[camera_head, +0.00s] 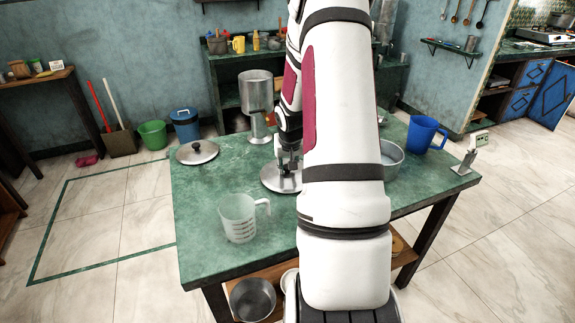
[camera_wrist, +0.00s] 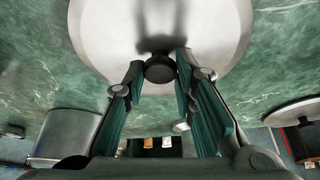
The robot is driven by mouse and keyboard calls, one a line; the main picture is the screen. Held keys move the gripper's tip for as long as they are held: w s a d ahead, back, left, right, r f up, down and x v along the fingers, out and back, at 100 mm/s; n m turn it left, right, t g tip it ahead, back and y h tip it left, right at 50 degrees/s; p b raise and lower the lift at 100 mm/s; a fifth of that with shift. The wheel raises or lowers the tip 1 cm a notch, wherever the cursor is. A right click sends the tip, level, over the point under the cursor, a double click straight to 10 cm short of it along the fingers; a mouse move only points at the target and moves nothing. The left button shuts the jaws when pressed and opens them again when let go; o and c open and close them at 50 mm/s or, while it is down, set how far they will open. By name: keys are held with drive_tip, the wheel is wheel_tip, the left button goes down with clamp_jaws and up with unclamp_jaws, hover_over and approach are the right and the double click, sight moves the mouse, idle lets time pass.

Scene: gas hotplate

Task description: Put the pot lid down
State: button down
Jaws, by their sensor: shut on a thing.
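A round steel pot lid (camera_head: 272,183) with a dark knob is under my gripper (camera_head: 288,158), near the middle of the green table (camera_head: 200,235). In the wrist view the lid (camera_wrist: 215,30) fills the upper middle, and its black knob (camera_wrist: 159,69) sits between the two fingers (camera_wrist: 158,80). My gripper is shut on that knob. The lid looks level, at or close to the tabletop; I cannot tell whether it touches. My arm hides its right part in the head view. A second steel lid (camera_head: 197,153) lies at the table's back left.
A clear measuring jug (camera_head: 238,222) stands in front left of the held lid. A tall steel vessel (camera_head: 257,95) stands behind it. Right of my arm are a partly hidden metal pot (camera_head: 393,160), a blue jug (camera_head: 423,134) and a small white device (camera_head: 468,158). The left-middle tabletop is clear.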

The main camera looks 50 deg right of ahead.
drive_tip(key=shift+f, duration=0.1)
drive_tip(key=c, duration=1.3)
unclamp_jaws()
